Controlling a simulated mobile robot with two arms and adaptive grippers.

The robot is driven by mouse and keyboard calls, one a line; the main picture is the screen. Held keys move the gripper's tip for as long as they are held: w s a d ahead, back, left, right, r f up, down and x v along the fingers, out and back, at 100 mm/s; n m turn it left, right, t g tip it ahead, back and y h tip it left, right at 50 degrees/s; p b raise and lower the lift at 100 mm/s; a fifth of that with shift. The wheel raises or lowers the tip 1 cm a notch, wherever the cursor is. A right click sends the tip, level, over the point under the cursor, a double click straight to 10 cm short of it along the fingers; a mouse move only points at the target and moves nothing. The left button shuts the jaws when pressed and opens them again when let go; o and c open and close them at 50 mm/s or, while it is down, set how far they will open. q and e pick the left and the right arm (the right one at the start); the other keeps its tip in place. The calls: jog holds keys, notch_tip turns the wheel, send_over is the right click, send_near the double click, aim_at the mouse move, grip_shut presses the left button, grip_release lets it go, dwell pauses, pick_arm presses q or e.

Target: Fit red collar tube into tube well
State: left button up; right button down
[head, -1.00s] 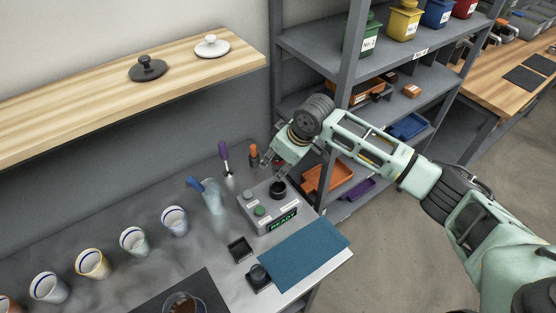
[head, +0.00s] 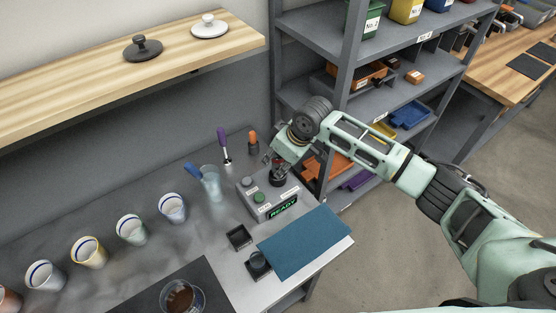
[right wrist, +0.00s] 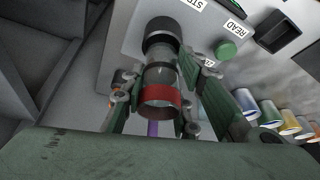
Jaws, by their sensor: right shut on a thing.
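My right gripper (head: 279,167) is over the grey machine (head: 262,200) at the back right of the bench. It is shut on the red collar tube (right wrist: 158,75), a clear tube with a red band around its near end. The black-rimmed tube well (right wrist: 161,29) is on the machine's top, and the tube's far end lines up with it. I cannot tell whether that end is inside the rim or just above it. In the head view the well (head: 278,181) is directly below the fingers. My left gripper is not in view.
The machine's lit display reads READY (head: 283,207). A glass with a blue-handled tool (head: 208,183) stands to its left, and purple- and orange-handled tools stand behind. A blue mat (head: 305,243) lies in front. A grey shelf rack (head: 350,60) rises close behind the arm.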

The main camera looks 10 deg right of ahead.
dwell(0.4)
jog(key=shift+p, duration=0.4)
jog(key=shift+p, duration=0.7)
dwell(0.8)
jog(key=shift+f+b, duration=0.5)
jog(key=shift+f, duration=0.5)
jog(key=shift+r, duration=0.15)
dwell(0.4)
jog(key=shift+r+p, duration=0.6)
jog(key=shift+p, duration=0.3)
jog(key=shift+p, duration=0.85)
dwell(1.1)
jog(key=shift+f+b, duration=0.45)
jog(key=shift+f, duration=0.3)
